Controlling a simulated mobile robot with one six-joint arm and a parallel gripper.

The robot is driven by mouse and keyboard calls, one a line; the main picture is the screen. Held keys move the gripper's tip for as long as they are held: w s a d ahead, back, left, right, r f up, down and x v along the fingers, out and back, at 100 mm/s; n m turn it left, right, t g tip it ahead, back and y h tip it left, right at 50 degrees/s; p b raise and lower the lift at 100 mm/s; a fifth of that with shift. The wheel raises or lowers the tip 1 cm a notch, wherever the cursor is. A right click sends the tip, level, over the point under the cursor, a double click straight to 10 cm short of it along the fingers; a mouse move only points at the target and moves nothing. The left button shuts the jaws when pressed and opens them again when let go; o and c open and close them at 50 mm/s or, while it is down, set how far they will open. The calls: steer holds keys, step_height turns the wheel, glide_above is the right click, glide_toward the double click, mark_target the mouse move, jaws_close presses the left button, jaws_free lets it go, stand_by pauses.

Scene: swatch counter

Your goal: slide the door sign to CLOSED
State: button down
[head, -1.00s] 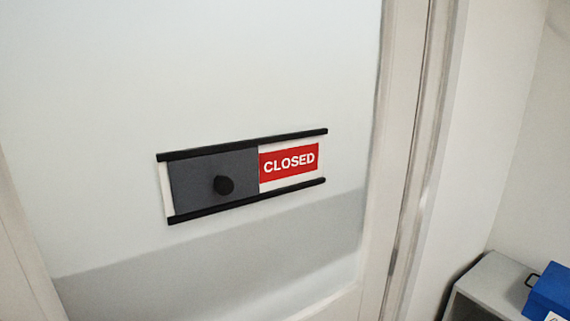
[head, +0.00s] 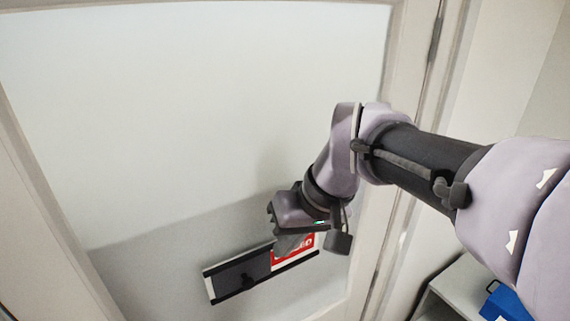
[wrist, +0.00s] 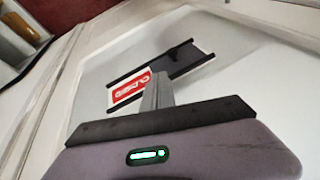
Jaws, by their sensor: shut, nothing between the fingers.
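The door sign (head: 212,288) is a pale plate with black rails at top and bottom, fixed on the door's pane. Its grey sliding cover (head: 229,276) with a dark round knob (head: 247,281) sits over the left part. The red CLOSED panel (head: 300,251) shows at the right, partly hidden by my gripper in the head view. In the wrist view the red CLOSED panel (wrist: 130,90) and the grey cover (wrist: 168,66) also show. My gripper (wrist: 154,82) is shut and empty, in front of the sign's right part. I cannot tell whether it touches it.
The frosted door pane (head: 200,120) is flat and clear around the sign. The door frame (head: 405,190) runs up the right side. A grey cabinet (head: 432,303) with a blue box (head: 508,302) stands low at the right.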

mark_target(253, 281)
steer(key=shift+s+a+x, duration=0.25)
steer(key=shift+x, duration=1.25)
steer(key=shift+s+a+x, duration=0.25)
steer(key=shift+x, duration=1.25)
steer(key=shift+s+a+x, duration=0.25)
steer(key=shift+a+x, duration=0.05)
steer(key=shift+x, duration=1.25)
steer(key=shift+r, duration=0.15)
steer(key=shift+s+a+f+b, duration=0.2)
steer(key=shift+a+f+b, duration=0.15)
steer(key=shift+b, duration=0.15)
steer(key=shift+s+a+r, duration=0.1)
steer(key=shift+s+a, duration=0.15)
steer(key=shift+s, duration=0.25)
steer(key=shift+w+d, duration=0.1)
